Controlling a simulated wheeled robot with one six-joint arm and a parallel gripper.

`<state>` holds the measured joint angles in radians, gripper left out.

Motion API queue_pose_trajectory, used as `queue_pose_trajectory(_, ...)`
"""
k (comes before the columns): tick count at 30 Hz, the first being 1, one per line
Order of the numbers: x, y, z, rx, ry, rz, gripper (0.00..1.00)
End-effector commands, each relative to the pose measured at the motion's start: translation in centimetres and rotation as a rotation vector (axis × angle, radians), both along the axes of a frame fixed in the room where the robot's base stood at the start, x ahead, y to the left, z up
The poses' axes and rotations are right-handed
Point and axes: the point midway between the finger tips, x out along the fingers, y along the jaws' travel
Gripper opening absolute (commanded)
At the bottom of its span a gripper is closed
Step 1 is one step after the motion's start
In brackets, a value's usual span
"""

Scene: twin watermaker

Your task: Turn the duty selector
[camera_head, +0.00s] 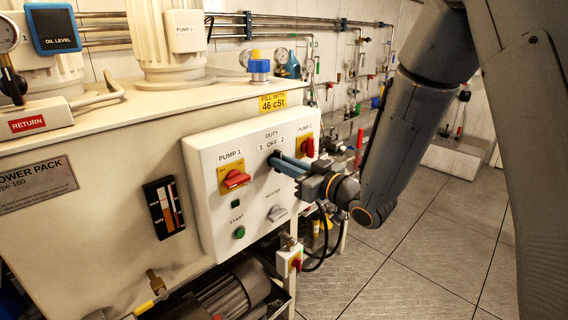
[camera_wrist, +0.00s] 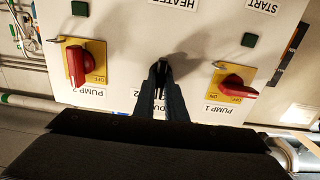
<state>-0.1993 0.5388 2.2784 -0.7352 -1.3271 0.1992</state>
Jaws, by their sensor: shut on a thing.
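The duty selector is a small dark knob (camera_wrist: 160,68) on the white control panel (camera_head: 205,165). In the head view its label "DUTY 1 OFF 2" shows above my gripper (camera_head: 277,164), and the knob itself is mostly hidden by the fingers. In the wrist view, which is upside down, my gripper (camera_wrist: 159,75) is shut on the selector between the two red pump switches. The selector's exact pointer position cannot be told.
The red pump 1 switch (camera_head: 236,179) is left of my gripper and the red pump 2 switch (camera_head: 308,146) is close on its right. The heater knob (camera_head: 277,213) and green start button (camera_head: 239,232) are below. Open tiled floor (camera_head: 420,250) lies to the right.

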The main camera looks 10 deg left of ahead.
Motion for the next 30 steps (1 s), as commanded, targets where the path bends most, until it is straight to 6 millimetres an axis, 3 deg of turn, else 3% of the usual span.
queue_pose_trajectory(18,0.09,-0.16,-0.17,0.343,0.446,0.000,0.00)
queue_pose_trajectory(30,0.13,-0.20,-0.31,0.473,0.614,0.000,0.00)
